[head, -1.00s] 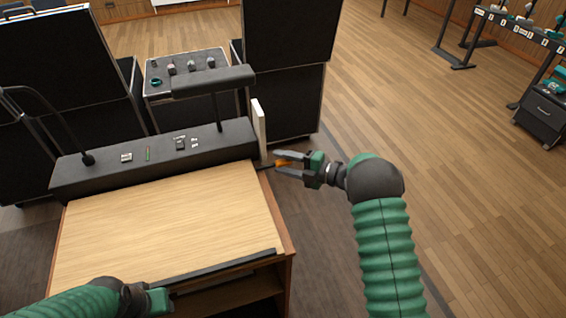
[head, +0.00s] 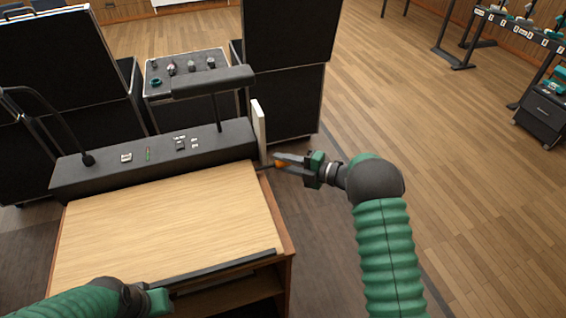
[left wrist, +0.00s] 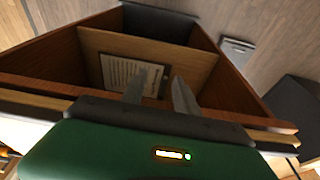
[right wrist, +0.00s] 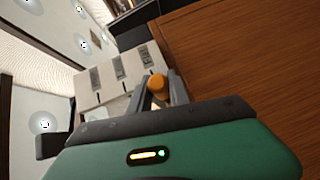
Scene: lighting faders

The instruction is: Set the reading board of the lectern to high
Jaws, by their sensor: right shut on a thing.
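The lectern's reading board (head: 165,225) is a light wood panel with a dark lip along its near edge. At the lectern's far right side stands a white plate (head: 259,128). In the right wrist view this plate (right wrist: 118,72) carries several dark labels, too small to read. My right gripper (head: 277,159) is shut on an orange knob (right wrist: 157,84) beside the plate; the knob sits between the fingertips. My left gripper shows in the left wrist view (left wrist: 158,85) with its fingers apart and empty, before the lectern's open shelf; its fingers are hidden in the head view.
A dark console strip (head: 110,165) with a gooseneck lamp runs behind the board. A sheet of paper (left wrist: 130,75) lies inside the shelf. Black cases (head: 285,100) and a small trolley (head: 190,70) stand behind.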

